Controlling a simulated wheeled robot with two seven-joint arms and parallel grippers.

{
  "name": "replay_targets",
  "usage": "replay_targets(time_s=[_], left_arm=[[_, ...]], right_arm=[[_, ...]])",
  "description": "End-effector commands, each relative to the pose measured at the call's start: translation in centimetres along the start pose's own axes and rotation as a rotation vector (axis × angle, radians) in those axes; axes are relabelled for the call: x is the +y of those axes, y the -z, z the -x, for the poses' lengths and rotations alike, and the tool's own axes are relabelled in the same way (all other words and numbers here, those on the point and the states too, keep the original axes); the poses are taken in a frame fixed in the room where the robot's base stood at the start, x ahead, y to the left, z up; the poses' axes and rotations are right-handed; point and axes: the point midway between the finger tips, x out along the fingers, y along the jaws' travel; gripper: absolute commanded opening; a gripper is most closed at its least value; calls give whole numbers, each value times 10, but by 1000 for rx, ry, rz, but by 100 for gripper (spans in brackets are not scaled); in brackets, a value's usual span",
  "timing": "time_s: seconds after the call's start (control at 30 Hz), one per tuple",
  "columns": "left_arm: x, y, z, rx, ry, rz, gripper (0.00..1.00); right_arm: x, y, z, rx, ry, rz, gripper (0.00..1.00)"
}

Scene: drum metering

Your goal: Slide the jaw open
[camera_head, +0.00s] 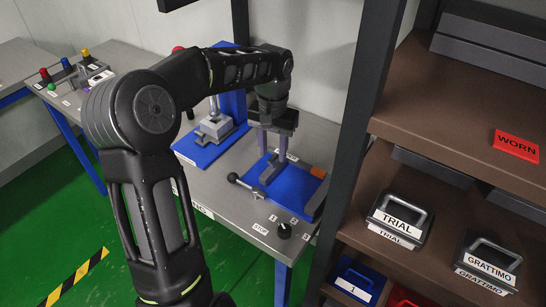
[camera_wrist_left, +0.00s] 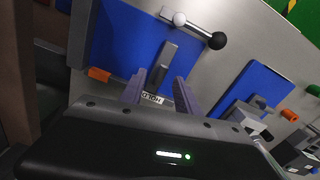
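The fixture on the bench has a blue base plate (camera_head: 298,190) with a grey upright jaw block (camera_head: 267,174) on it. A lever with a black ball knob (camera_head: 233,178) sticks out on its left side. In the left wrist view the blue plate (camera_wrist_left: 125,42), the grey jaw bar (camera_wrist_left: 166,58) and the black knob (camera_wrist_left: 218,40) show. My left gripper (camera_head: 272,155) hangs over the plate with its fingers pointing down. In the wrist view its two fingers (camera_wrist_left: 160,78) are apart, with the grey bar in the gap between them. Contact cannot be told. My right gripper is not in view.
A second blue fixture (camera_head: 207,150) stands behind, left of this one. A dark rack post (camera_head: 356,120) and brown shelves (camera_head: 450,110) stand close on the right. A black dial (camera_head: 284,231) sits near the bench's front edge. Orange blocks (camera_wrist_left: 99,75) border the plate.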

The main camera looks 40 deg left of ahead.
Motion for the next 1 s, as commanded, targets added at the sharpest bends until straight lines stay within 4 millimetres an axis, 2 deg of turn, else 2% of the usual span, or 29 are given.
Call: replay_targets(time_s=[0.2,0.57,1.0], left_arm=[[0,-1,-28,-3,0,1,38],[0,0,-33,1,0,1,38],[0,0,-33,1,0,1,2]], right_arm=[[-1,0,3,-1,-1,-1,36],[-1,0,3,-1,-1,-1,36],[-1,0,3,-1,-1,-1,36]])
